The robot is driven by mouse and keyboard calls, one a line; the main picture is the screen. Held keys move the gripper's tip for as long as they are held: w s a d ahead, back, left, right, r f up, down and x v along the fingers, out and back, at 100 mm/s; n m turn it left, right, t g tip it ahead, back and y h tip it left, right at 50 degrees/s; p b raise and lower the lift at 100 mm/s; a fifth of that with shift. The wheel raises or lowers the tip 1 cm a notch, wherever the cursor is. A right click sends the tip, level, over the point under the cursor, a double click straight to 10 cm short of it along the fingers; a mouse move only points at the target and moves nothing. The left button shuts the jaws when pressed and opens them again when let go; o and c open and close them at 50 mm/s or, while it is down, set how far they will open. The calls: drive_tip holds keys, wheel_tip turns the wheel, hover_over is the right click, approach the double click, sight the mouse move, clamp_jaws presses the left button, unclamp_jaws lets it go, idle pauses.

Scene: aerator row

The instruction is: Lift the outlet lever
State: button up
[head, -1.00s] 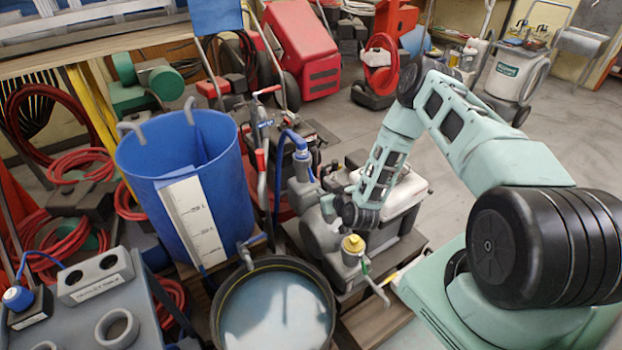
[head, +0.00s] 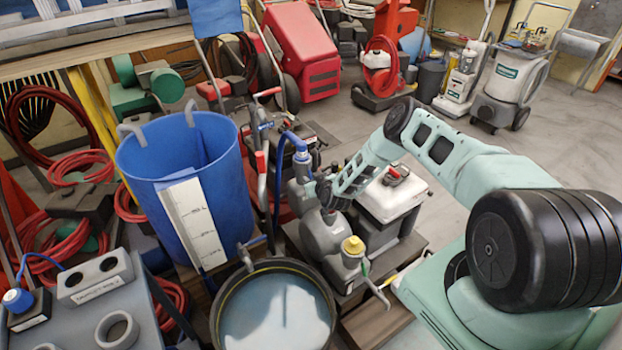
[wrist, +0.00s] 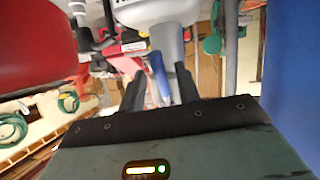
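A blue lever-like handle (wrist: 158,76) hangs below a pale grey body with dark lettering (wrist: 150,12) in the wrist view. I take it for the outlet lever. My gripper (wrist: 162,76) has its two dark fingers apart, one on each side of the blue handle. I cannot tell whether either finger touches it. In the head view my gripper (head: 322,190) is small, beside the grey pump unit (head: 325,235) and below the blue hose fitting (head: 301,152). My arm and the unit hide the lever there.
A blue tank (head: 150,160) stands left of the pump, and a round dark-rimmed tub of liquid (head: 222,310) stands in front. A red-gripped upright lever (head: 261,163) rises between tank and pump. A white box (head: 390,200) sits right of the gripper. Open floor lies to the right.

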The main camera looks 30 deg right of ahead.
drive_tip(key=shift+x, duration=1)
clamp_jaws()
